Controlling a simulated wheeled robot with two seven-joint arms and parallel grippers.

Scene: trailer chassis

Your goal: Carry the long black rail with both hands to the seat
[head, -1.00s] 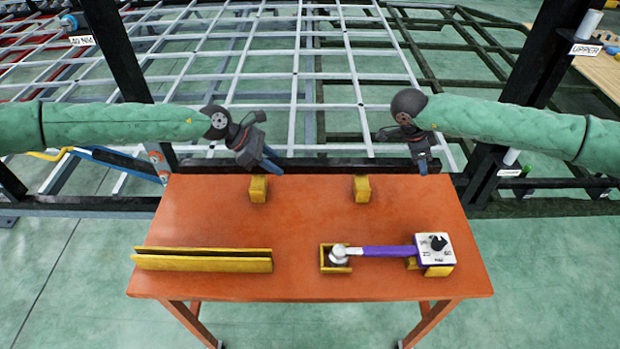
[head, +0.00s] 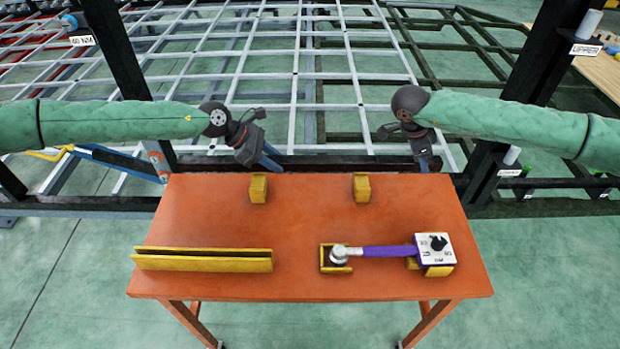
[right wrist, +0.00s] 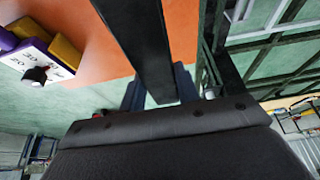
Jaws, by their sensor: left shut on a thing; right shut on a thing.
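The long black rail (head: 340,161) runs sideways just beyond the far edge of the orange table, in front of the pale grid. In the right wrist view the rail (right wrist: 140,40) goes away from between my right fingers, above the table edge. My right gripper (head: 426,164) is shut on its right part. My left gripper (head: 268,163) is shut on its left part. The rail looks about level; its ends are hard to tell from the dark frame behind. I cannot tell which part of the frame is the seat.
The orange table (head: 310,235) bears two small yellow blocks (head: 258,188) (head: 361,187), a yellow slotted holder (head: 202,260) and a purple-handled torque wrench (head: 390,252). Dark posts (head: 112,50) (head: 545,60) stand on both sides; white labels read "UPPER" (head: 585,49) and "LOWER" (head: 509,173).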

